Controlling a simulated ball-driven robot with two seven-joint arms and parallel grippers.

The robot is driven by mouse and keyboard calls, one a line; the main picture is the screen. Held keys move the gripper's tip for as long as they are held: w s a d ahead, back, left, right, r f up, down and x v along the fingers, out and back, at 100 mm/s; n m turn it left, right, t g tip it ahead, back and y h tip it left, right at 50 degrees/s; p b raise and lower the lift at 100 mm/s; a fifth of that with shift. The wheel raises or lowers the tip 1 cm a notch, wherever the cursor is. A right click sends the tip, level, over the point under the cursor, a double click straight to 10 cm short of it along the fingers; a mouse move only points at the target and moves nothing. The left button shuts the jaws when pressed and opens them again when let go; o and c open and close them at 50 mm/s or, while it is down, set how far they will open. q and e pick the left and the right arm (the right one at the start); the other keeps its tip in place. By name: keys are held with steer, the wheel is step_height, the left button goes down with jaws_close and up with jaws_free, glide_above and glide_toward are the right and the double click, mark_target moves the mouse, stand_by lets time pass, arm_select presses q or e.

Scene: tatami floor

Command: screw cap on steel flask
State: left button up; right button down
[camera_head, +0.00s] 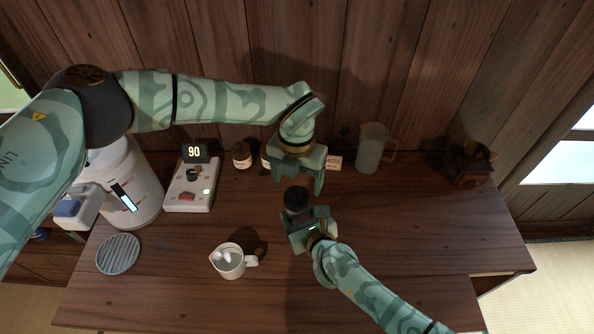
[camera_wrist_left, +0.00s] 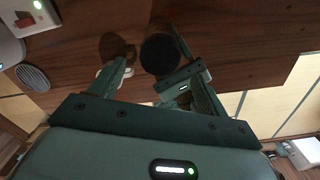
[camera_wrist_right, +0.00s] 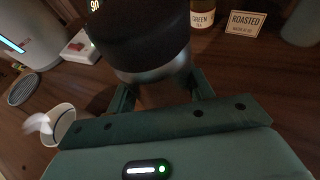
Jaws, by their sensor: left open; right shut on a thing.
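The steel flask (camera_wrist_right: 158,74) is gripped by my right gripper (camera_wrist_right: 160,90), with its metal side showing below the black cap (camera_wrist_right: 140,32). The cap sits on top of the flask; I cannot tell how far it is threaded. In the head view the cap (camera_head: 297,197) stands just beyond my right gripper (camera_head: 303,222), whose arm comes from the lower right. My left gripper (camera_head: 297,180) is open, above and slightly behind the cap. In the left wrist view the round cap top (camera_wrist_left: 160,54) lies beyond and between the spread fingers (camera_wrist_left: 157,85), apart from them.
A white pitcher (camera_head: 229,262) and a grey round coaster (camera_head: 118,254) are at the left front. A white dispenser (camera_head: 128,180), a device with a red switch (camera_head: 190,188), a jar (camera_head: 242,155) and a ROASTED card (camera_wrist_right: 245,22) stand behind. A frosted jug (camera_head: 371,150) and a wooden box (camera_head: 468,165) are right.

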mark_target(297, 195)
arm_select(q)
step_height(297, 195, down, 6)
steer(key=shift+r, duration=0.1)
stand_by(0.4)
steer(key=c, duration=1)
steer(key=m, duration=0.5)
steer(key=o, duration=1.1)
steer(key=shift+c, duration=0.2)
steer(key=shift+r, duration=2.3)
steer(key=shift+c, duration=0.3)
